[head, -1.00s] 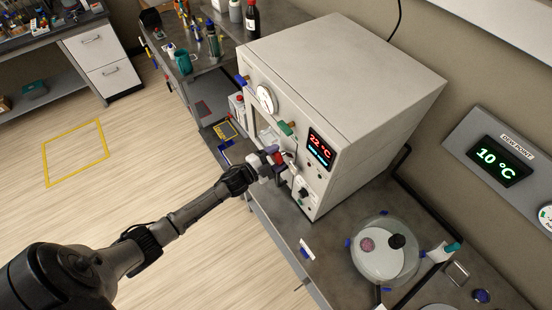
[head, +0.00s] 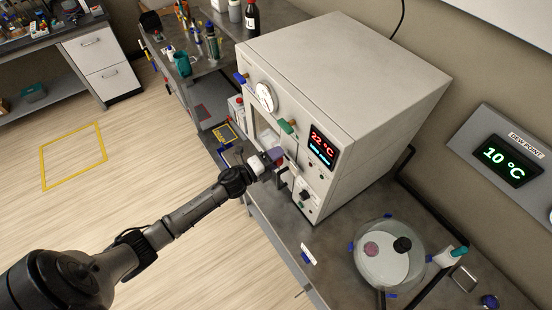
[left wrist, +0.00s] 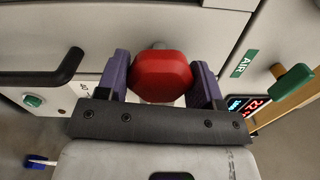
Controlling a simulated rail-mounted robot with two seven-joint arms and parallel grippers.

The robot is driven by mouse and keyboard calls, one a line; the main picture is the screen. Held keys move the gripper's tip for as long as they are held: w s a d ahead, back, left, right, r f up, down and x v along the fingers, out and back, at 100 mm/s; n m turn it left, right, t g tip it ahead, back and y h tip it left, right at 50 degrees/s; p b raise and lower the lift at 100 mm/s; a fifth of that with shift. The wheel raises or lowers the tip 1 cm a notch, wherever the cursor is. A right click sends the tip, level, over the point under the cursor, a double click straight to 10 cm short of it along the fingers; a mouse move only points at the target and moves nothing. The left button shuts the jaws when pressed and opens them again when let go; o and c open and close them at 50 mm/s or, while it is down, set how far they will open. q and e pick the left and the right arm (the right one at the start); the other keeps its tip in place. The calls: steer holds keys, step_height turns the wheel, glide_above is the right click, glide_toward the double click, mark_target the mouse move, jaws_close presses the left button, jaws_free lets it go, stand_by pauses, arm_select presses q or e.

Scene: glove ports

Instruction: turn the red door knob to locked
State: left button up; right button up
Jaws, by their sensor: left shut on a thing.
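The red door knob (left wrist: 161,77) sits between the two purple fingers of my left gripper (left wrist: 160,82) in the left wrist view. The fingers are shut on its left and right sides. In the head view my left gripper (head: 276,156) is at the front of the white cabinet (head: 340,85), below its red temperature display (head: 322,146). There the fingers mostly hide the knob. Any lock marking by the knob is hidden or too small to read. My right gripper is not in view.
A black bar handle (left wrist: 45,76) is left of the knob, and a green AIR valve handle (left wrist: 291,82) is to its right. A glass dish (head: 390,257) stands on the bench in front right. The floor at the left is clear.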

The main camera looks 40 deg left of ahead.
arm_select(q)
steer(key=shift+m, duration=0.3)
steer(key=o, duration=1)
steer(key=b+v, duration=0.2)
steer(key=v, duration=1.1)
steer(key=shift+s, duration=0.45)
